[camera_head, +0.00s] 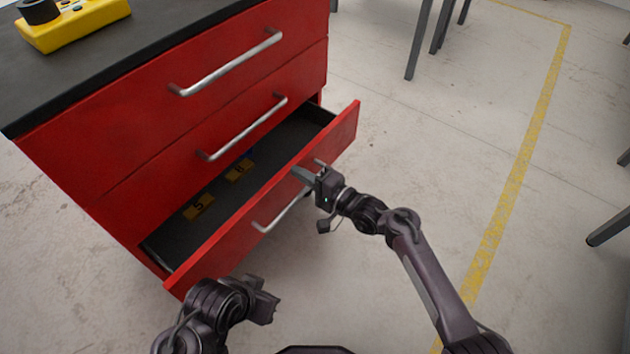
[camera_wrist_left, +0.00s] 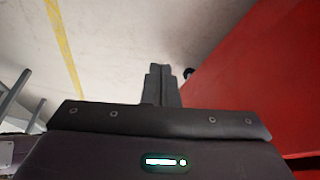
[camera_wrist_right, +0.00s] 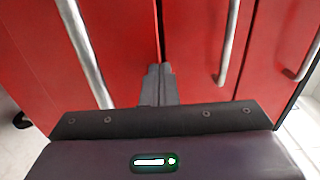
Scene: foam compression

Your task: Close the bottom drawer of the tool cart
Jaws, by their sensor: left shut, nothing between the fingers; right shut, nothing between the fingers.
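The red tool cart (camera_head: 170,115) stands at the left in the head view. Its bottom drawer (camera_head: 335,137) is pulled well out, with a dark interior and yellow labels showing. A silver bar handle (camera_head: 278,214) is on the drawer's front. My right gripper (camera_head: 300,174) is shut at the drawer front, by the upper right part of the handle; contact is unclear. In the right wrist view its fingers (camera_wrist_right: 158,70) point at the red fronts. My left gripper (camera_head: 275,305) is low, near the drawer's near left corner. The left wrist view shows its fingers (camera_wrist_left: 162,70) shut, beside a red panel.
The two upper drawers are shut, with silver handles (camera_head: 230,65). A yellow device (camera_head: 75,25) sits on the dark cart top. Concrete floor with a yellow line (camera_head: 520,160) lies open to the right. Dark table legs (camera_head: 418,40) stand at the back.

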